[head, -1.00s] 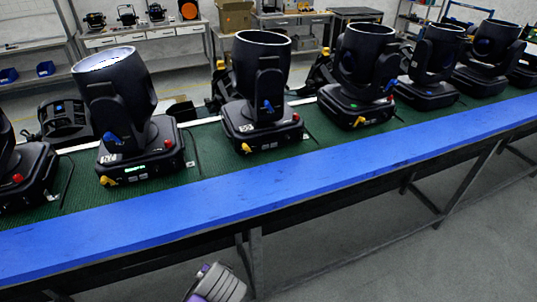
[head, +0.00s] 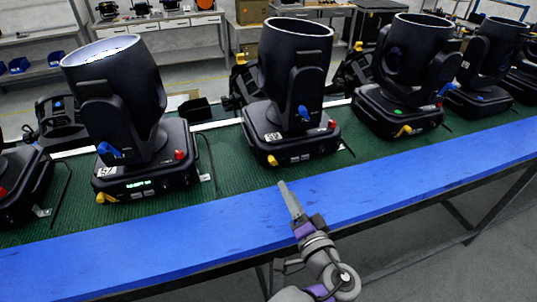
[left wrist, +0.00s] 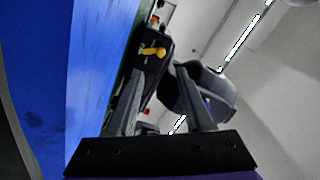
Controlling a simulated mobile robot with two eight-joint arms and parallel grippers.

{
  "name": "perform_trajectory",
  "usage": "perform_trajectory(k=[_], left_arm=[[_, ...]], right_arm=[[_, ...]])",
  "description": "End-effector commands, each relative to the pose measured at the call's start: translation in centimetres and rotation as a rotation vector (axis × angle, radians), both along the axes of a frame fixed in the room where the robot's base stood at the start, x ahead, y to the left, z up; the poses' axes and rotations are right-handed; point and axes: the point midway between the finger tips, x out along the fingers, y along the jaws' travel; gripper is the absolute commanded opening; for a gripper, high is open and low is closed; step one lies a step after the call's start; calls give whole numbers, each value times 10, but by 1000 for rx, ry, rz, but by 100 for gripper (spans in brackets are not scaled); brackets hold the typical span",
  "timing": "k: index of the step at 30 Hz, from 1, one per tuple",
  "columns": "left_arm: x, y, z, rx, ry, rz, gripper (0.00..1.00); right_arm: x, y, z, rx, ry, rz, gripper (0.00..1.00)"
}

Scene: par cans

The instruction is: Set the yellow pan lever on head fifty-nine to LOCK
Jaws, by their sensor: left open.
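Black moving-head lights stand in a row on the green mat. The middle head (head: 295,75) has a white number label, too small to read surely, and a yellow lever (head: 272,160) low on its base's front left corner. A blue lever (head: 304,113) sits on its yoke. My left gripper (head: 288,195) is over the blue table edge, in front of this head and apart from it. In the left wrist view the open, empty fingers (left wrist: 160,100) have a yellow lever (left wrist: 153,51) beyond them, on a black base. My right gripper is not in view.
The left head (head: 118,90) has a lit display and its own yellow lever (head: 105,197). Another head (head: 415,55) stands to the right. The blue table edge strip (head: 130,240) is clear. Shelves and benches stand far behind.

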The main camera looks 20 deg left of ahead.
Motion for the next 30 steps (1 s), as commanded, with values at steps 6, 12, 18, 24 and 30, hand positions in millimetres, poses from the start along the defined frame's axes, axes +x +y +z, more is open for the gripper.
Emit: perform_trajectory(k=[6, 12, 18, 24, 30], left_arm=[[13, 9, 0, 2, -1, 3, 52], [44, 31, 0, 2, -1, 5, 52], [73, 50, 0, 1, 0, 3, 52], [88, 59, 0, 1, 0, 0, 52], [90, 61, 0, 1, 0, -1, 52]], right_arm=[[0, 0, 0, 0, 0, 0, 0], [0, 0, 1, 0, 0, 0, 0], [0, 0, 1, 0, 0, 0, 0], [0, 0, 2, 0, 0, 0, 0], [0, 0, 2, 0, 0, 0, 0]])
